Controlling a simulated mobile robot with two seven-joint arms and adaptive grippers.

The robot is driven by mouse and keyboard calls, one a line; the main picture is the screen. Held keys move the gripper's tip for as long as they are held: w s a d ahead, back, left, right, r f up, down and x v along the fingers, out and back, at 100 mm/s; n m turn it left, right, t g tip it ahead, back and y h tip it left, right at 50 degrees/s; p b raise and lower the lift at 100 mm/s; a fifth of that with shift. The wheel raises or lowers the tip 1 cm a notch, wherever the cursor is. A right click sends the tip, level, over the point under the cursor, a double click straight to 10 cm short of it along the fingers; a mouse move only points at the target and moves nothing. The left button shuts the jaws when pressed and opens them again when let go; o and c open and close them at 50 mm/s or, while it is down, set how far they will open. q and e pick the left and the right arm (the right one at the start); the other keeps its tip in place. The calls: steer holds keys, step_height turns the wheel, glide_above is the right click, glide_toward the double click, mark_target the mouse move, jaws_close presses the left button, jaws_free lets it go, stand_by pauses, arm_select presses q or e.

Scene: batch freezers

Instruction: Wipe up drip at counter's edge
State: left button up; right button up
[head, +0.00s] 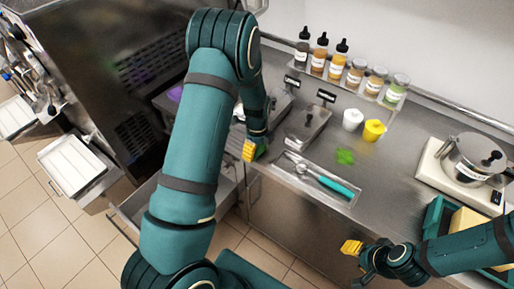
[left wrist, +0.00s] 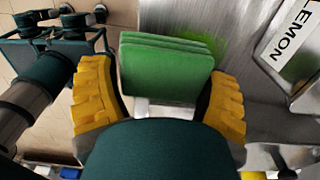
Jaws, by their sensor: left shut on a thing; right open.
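My left gripper (head: 250,150) is at the counter's front edge in the head view, mostly behind my own arm. In the left wrist view its yellow fingertips (left wrist: 160,100) are shut on a folded green cloth (left wrist: 165,68). A green smear (left wrist: 208,38) shows on the metal just beyond the cloth; whether the cloth touches it, I cannot tell. In the head view a bright green splash (head: 345,156) lies on the steel counter (head: 395,160), apart from the gripper. My right gripper (head: 357,259) is open and empty, in front of the counter at lower right.
A tray with a teal-handled scoop (head: 335,186) lies near the front edge. White (head: 352,119) and yellow (head: 373,130) cups, a lidded metal pan (head: 305,125) and several bottles stand behind. A pot (head: 475,158) stands at right. The "LEMON" label (left wrist: 292,36) is close by.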

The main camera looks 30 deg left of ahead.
arm_select(q)
steer(key=shift+f+b, duration=0.85)
steer(key=shift+f, duration=0.15)
stand_by(0.3)
steer(key=shift+w+d+r+b, duration=0.15)
steer(key=shift+w+b, duration=0.45)
steer(key=shift+w, duration=1.3)
steer(key=shift+w+f+b, duration=0.15)
steer(key=shift+w+b, duration=0.2)
steer(key=shift+w, duration=0.35)
steer(key=shift+w+f+b, duration=0.1)
steer(key=shift+w+b, duration=0.2)
steer(key=shift+w, duration=0.4)
steer(key=shift+w+d, duration=0.1)
steer(key=shift+w, duration=0.25)
steer(key=shift+r, duration=0.15)
steer(key=shift+s+a, duration=0.15)
steer(key=shift+s, duration=1.75)
steer(key=shift+s+a, duration=0.1)
steer(key=shift+s, duration=1.75)
